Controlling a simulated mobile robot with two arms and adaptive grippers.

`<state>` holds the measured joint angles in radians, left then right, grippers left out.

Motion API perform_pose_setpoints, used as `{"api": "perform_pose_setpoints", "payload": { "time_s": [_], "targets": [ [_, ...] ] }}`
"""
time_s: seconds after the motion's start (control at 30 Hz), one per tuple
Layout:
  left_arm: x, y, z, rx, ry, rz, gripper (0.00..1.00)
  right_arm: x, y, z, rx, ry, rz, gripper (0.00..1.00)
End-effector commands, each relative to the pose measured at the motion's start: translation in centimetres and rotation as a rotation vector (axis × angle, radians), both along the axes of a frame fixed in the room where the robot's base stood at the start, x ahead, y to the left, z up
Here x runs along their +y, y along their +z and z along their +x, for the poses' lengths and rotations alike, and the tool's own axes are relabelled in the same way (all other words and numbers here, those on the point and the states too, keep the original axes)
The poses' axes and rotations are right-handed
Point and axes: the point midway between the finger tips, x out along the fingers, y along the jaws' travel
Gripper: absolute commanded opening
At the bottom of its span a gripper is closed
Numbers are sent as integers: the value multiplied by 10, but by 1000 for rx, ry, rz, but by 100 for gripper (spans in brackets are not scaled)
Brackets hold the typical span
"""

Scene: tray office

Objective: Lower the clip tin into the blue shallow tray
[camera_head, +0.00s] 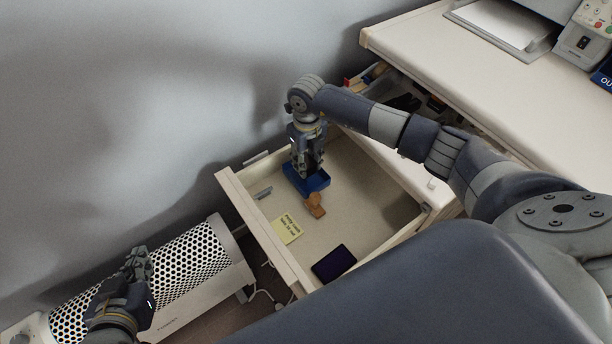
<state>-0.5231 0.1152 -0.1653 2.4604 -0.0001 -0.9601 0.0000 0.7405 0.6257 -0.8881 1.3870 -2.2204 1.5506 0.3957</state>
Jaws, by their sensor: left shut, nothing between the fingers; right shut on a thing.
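The blue shallow tray (321,184) lies in the open drawer (262,236), near its back left part. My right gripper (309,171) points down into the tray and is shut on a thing. I take this to be the clip tin, but the fingers and tray wall hide it, so I cannot tell whether it touches the tray floor. My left gripper (139,262) is shut and empty, over the white heater at the lower left, well apart from the drawer.
The drawer also holds a wooden stamp (315,206) close beside the tray, a small grey item (264,193), a yellow note (288,228) and a dark flat pad (334,263). The perforated heater (190,262) stands left of it. The desk top (470,75) is at the right.

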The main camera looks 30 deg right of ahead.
Motion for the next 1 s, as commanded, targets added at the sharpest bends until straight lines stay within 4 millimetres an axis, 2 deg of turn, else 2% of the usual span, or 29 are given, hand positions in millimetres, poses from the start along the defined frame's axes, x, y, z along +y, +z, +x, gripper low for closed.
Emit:
{"api": "perform_pose_setpoints", "payload": {
  "time_s": [1.0],
  "targets": [
    [-4,11,10,-69,-5,-17,0,0,-4,0,0,0,0,5]
  ]
}}
